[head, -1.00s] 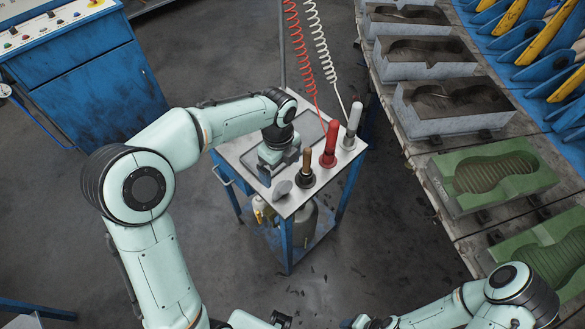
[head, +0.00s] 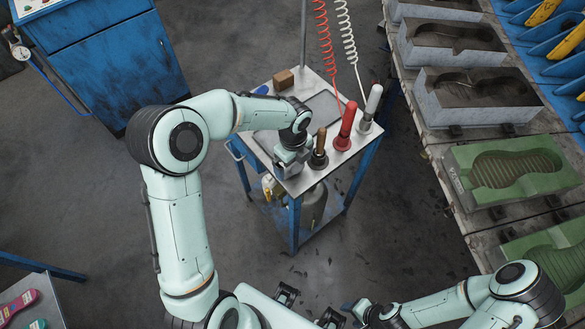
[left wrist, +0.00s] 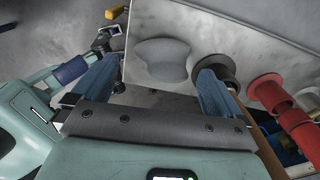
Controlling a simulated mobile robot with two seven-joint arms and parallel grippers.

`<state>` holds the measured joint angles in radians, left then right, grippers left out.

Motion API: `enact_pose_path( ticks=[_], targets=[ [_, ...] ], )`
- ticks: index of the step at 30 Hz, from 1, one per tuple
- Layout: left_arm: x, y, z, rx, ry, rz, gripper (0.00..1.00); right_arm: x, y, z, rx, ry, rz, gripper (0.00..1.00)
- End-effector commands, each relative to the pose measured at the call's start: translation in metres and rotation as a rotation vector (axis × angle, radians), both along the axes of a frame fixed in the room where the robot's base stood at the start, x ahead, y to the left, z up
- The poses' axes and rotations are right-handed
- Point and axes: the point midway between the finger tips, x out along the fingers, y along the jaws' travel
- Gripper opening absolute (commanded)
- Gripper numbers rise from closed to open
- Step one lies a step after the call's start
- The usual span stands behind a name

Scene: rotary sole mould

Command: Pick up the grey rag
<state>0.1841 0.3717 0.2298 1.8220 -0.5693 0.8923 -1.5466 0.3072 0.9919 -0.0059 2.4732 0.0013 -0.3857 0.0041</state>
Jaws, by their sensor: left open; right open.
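The grey rag (left wrist: 162,58) lies flat and rounded on the metal top of the small blue cart, near its edge, in the left wrist view. It shows between the two blue fingers of my left gripper (left wrist: 158,72), which are apart with nothing between them that I can see gripped. In the head view my left gripper (head: 287,172) is over the near corner of the cart and hides the rag. I cannot tell how high the fingers are above it. My right gripper (head: 352,309) is at the bottom of the head view, partly cut off, away from the cart.
Close right of my left gripper stand a brown-handled tool (head: 319,150), a red-handled one (head: 346,128) and a white-handled one (head: 371,105). A dark tray (head: 330,108) and brown block (head: 283,80) lie behind. Green moulds (head: 515,170) line the right.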

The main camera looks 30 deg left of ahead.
Motion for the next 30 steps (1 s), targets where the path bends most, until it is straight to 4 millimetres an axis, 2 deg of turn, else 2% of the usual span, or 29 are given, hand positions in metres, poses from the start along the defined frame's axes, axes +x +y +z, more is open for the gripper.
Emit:
enact_pose_path(
  ticks=[1, 5, 13, 18, 26, 30],
  targets=[
    [-0.001, 0.0, -0.009, -0.001, 0.003, 0.0, 1.0, -0.001, 0.0, -0.001, 0.0, 0.0, 0.0, 0.54],
    [0.0, 0.0, -0.022, -0.001, 0.0, 0.001, 1.0, -0.001, 0.0, -0.002, 0.0, 0.001, 0.0, 0.54],
    [0.0, 0.0, -0.023, 0.0, -0.001, 0.001, 1.0, -0.001, 0.0, -0.002, 0.0, 0.001, 0.0, 0.54],
    [0.0, 0.0, -0.023, 0.0, -0.001, 0.001, 0.48, -0.001, 0.0, -0.002, 0.0, 0.001, 0.0, 0.54],
    [0.0, 0.0, -0.023, -0.001, -0.002, 0.001, 0.48, -0.001, 0.0, -0.002, 0.0, 0.001, 0.0, 0.54],
    [0.001, 0.0, -0.014, 0.0, -0.004, 0.002, 0.48, 0.0, 0.0, -0.001, 0.0, 0.0, 0.0, 0.54]
  ],
)
